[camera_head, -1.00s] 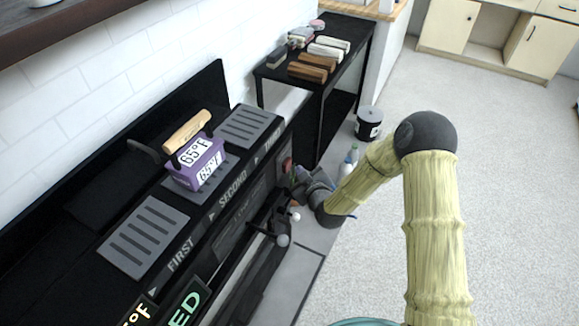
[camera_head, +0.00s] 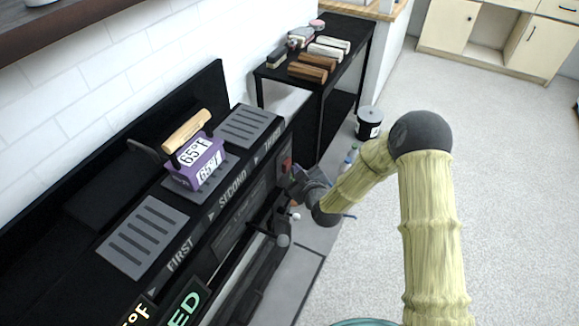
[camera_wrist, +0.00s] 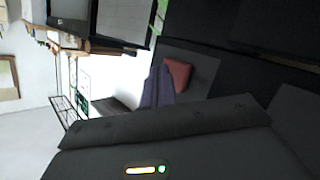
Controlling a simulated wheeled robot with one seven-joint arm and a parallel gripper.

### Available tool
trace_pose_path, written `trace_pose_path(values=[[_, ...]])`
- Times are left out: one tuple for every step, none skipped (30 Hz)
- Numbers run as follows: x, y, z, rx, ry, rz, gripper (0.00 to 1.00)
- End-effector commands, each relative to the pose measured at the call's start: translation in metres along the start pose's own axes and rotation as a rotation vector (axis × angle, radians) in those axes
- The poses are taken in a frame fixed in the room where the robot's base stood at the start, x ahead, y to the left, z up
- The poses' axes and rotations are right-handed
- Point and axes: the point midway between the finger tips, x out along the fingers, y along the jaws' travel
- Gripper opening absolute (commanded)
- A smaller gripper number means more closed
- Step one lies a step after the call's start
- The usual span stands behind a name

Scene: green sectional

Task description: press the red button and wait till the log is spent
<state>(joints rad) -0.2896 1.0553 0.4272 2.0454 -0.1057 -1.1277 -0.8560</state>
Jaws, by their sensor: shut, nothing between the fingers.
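The red button (camera_head: 286,165) is on the front face of the black stove at its right end, below the THIRD label. It also shows as a dull red block (camera_wrist: 178,73) in the wrist view. My gripper (camera_head: 297,178) is shut and empty, just in front of and below the button. In the wrist view its dark purplish fingers (camera_wrist: 157,86) lie beside the button; I cannot tell whether they touch it. A light tan log (camera_head: 187,130) lies tilted on top of a purple holder (camera_head: 196,167) reading 65°F, over the middle grate.
The grates over FIRST (camera_head: 142,237) and THIRD (camera_head: 247,126) are bare. A black side table (camera_head: 318,86) beyond the stove holds several brown and white logs. A dark bucket (camera_head: 368,123) and small bottles stand on the floor. Knobs (camera_head: 283,240) stick out from the stove front.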

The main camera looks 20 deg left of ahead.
Motion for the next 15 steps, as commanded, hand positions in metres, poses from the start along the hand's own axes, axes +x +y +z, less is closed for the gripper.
trace_pose_path(values=[[0.0004,-0.0005,-0.0003,0.000,0.000,0.000,0.00],[0.0007,-0.0006,-0.0004,0.000,0.000,0.000,0.00],[0.0009,-0.0009,-0.0006,0.000,0.000,0.000,0.00],[0.0011,-0.0010,-0.0008,0.000,0.000,0.000,0.00],[0.0013,-0.0012,-0.0009,0.000,0.000,-0.001,0.00],[0.0016,-0.0013,-0.0011,0.000,0.000,-0.001,0.00],[0.0018,-0.0015,-0.0012,0.000,0.000,-0.001,0.00],[0.0020,-0.0016,-0.0014,0.000,0.000,-0.001,0.00],[0.0023,-0.0018,-0.0015,0.000,0.000,-0.001,0.00],[0.0025,-0.0020,-0.0017,0.000,0.000,-0.001,0.00],[0.0027,-0.0021,-0.0018,0.000,0.000,-0.001,0.00],[0.0029,-0.0023,-0.0020,0.000,0.000,-0.001,0.00],[0.0031,-0.0024,-0.0022,0.000,0.000,-0.001,0.00],[0.0033,-0.0025,-0.0023,0.000,0.000,0.000,0.00],[0.0036,-0.0027,-0.0025,0.000,0.000,0.000,0.00]])
